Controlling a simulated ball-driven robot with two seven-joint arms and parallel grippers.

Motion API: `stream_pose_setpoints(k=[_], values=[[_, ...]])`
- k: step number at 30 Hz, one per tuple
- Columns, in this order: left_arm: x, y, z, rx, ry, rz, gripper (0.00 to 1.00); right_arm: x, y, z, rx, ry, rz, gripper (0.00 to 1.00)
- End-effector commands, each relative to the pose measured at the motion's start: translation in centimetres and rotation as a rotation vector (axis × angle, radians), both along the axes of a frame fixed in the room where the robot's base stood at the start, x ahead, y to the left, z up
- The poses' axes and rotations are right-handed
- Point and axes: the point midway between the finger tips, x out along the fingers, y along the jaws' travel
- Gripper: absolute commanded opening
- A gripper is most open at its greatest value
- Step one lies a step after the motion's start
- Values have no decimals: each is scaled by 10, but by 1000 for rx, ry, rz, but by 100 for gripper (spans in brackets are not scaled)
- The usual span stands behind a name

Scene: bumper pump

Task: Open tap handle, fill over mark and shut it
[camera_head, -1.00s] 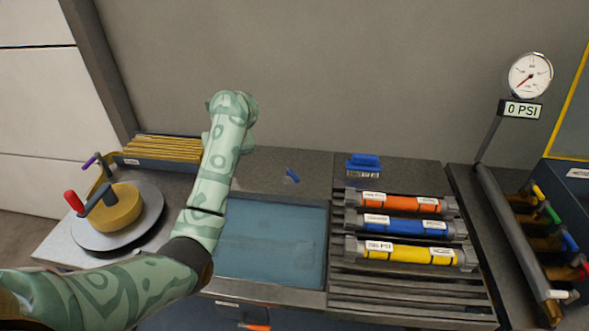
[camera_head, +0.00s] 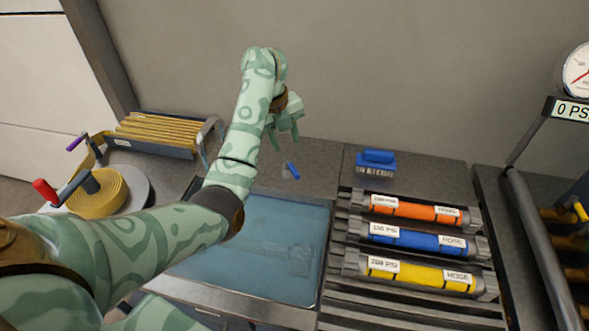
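The sink (camera_head: 318,262) has a blue-tinted inside; I cannot make out a fill mark or tell the water level. My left arm covers the sink's left part. My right gripper is out of view.
A rack of orange, blue and yellow hose cylinders (camera_head: 415,240) lies right of the sink. A blue stamp-like block (camera_head: 376,163) stands behind it. A gauge post reading 0 PSI (camera_head: 571,110) is at right. A hose reel (camera_head: 101,193) and hose tray (camera_head: 160,133) are at left.

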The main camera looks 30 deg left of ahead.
Motion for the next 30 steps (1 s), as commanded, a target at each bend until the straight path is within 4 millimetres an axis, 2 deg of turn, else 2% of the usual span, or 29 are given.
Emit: stream_pose_setpoints(k=[1, 3, 9, 12, 18, 26, 29, 30], values=[[2, -3, -23, -2, 6, -3, 37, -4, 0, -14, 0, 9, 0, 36], [5, -5, -41, -2, 6, -2, 37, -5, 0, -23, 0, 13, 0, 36], [11, -10, -83, 0, 5, -2, 37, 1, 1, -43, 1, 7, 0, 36], [14, -12, -97, 0, 4, 0, 37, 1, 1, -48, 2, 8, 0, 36], [17, -14, -109, 1, 1, 0, 37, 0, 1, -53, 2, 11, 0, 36], [17, -14, -109, 0, 0, 0, 37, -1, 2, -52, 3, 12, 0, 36], [17, -14, -109, 1, 1, -1, 12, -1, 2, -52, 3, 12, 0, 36], [17, -14, -109, 1, 1, -1, 1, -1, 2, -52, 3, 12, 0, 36]])
